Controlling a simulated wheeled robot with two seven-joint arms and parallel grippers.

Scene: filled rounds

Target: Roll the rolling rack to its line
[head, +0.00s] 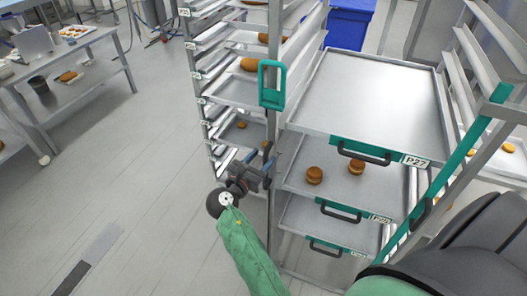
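A metal rack holds wide trays with green fronts, black handles and labels; its top tray (375,95) is bare, and the one below carries buns (314,175). A green loop handle (271,84) is on the post at the rack's left front corner. A teal post (450,168) with a black handle stands at its right. My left gripper is not in view.
Another tray rack (228,92) with white labels stands directly left. A steel table (90,50) with food is at the upper left. A blue bin (349,25) is behind. The grey floor (130,180) at left is open, with a dark grey strip (88,260) in it.

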